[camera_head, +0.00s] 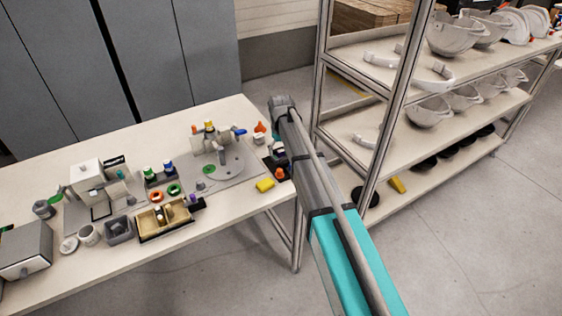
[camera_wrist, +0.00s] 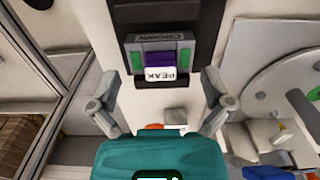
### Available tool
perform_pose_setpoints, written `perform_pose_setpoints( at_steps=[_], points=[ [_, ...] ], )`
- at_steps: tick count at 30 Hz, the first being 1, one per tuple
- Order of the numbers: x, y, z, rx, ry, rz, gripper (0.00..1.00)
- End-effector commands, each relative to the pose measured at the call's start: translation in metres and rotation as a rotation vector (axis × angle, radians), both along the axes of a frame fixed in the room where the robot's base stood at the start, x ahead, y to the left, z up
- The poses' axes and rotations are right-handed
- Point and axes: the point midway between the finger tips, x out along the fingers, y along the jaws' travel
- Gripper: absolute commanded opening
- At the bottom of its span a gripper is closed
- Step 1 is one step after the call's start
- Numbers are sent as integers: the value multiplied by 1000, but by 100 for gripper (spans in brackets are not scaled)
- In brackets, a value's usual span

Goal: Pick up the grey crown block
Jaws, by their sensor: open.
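The grey crown block (camera_wrist: 152,41) shows in the wrist view near the top middle, its label reading CROWN upside down. It sits in a black holder (camera_wrist: 117,25). Green patches flank a purple piece (camera_wrist: 158,61) in front of it, with a white label reading PEAK upside down. My gripper (camera_wrist: 162,108) is open and empty, its fingers spread at left and right, below the block in the picture and apart from it. In the head view my arm reaches the table's right end, where the block is too small or hidden to make out.
A metal shelf (camera_head: 430,125) with white helmet shells (camera_head: 452,35) stands close to the right of my arm.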

Motion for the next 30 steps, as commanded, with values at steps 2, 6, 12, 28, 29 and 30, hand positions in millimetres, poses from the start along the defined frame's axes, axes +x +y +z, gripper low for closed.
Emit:
perform_pose_setpoints(
  at_steps=[2,6,12,28,29,30],
  points=[
    [0,0,-11,0,0,0,100],
    [0,0,-20,0,0,0,100],
    [0,0,-25,0,0,0,100],
    [0,0,-24,0,0,1,100],
    [0,0,-24,0,0,1,100],
    [0,0,-24,0,0,1,100]
  ],
)
